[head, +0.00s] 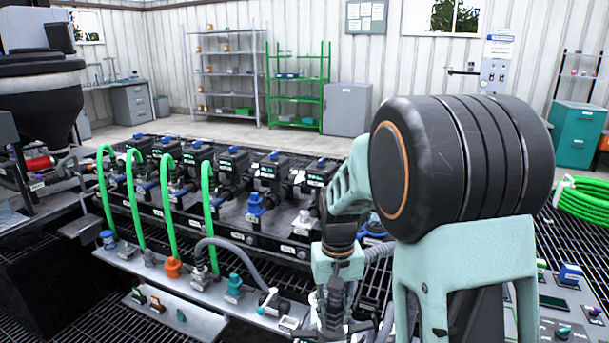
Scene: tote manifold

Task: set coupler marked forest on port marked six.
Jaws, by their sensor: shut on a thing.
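My gripper (335,305) points down at the lower middle, in front of the manifold. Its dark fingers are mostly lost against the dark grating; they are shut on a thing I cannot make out. The manifold (275,240) carries a row of black valves with blue caps and small white labels, too small to read. A blue coupler (255,206) and a pale grey coupler (304,222) sit on its front side. A teal coupler (233,287) stands on the front shelf. I cannot tell which coupler is marked forest or which port is marked six.
Green hoses (132,205) arch from the manifold to the front shelf (205,290), near an orange coupler (173,267). A grey hose (238,246) bends close left of my gripper. A lower tray (165,312) holds small parts. A coiled green hose (585,200) lies at right.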

